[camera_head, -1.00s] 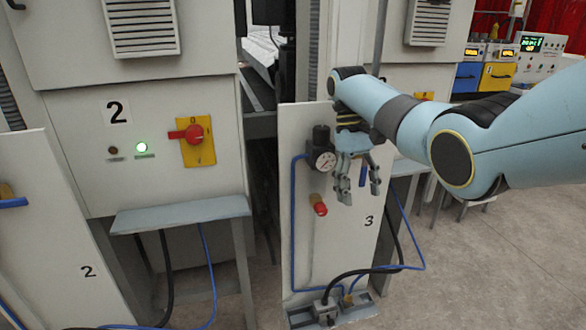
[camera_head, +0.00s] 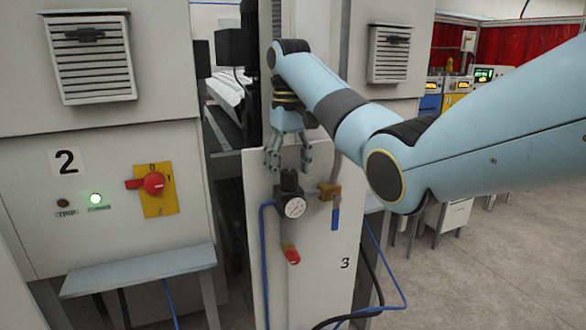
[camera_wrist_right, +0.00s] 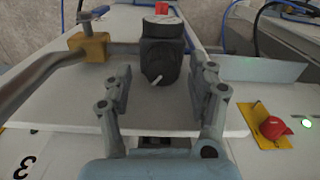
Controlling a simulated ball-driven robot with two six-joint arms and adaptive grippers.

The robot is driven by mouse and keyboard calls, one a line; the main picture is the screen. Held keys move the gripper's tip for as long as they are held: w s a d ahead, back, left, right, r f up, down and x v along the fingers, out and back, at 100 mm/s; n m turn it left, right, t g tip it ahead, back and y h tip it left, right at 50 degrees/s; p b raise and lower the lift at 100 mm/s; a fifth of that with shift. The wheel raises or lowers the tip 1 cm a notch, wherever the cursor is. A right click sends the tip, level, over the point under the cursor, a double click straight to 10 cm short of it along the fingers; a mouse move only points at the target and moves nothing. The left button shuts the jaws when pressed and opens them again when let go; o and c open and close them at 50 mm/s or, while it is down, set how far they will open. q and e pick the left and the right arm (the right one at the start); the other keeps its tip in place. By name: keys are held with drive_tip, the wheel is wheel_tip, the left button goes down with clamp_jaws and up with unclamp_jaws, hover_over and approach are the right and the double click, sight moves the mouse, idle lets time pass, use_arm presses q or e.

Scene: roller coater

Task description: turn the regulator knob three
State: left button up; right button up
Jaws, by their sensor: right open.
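The black regulator knob (camera_head: 289,181) tops the regulator with a round white gauge (camera_head: 295,207) on the upper part of panel three (camera_head: 330,265). My right gripper (camera_head: 287,163) points down just above the knob, its fingers spread and empty. In the right wrist view the black knob (camera_wrist_right: 162,66) lies between and beyond the open fingers (camera_wrist_right: 160,85). I cannot tell whether any finger touches it. My left gripper is not in view.
A brass valve with a blue handle (camera_head: 335,215) sits right of the regulator, close to my gripper. A red-handled valve (camera_head: 291,255) is below it. A blue hose (camera_head: 265,260) runs down the panel's left side. A red switch (camera_head: 153,183) is on cabinet two.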

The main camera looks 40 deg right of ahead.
drive_tip(key=shift+f, duration=0.65)
drive_tip(key=shift+s+f, duration=0.1)
drive_tip(key=shift+s+a, duration=0.2)
drive_tip(key=shift+a, duration=0.05)
drive_tip(key=shift+w+d, duration=0.1)
drive_tip(key=shift+c, duration=0.6)
drive_tip(key=c, duration=1)
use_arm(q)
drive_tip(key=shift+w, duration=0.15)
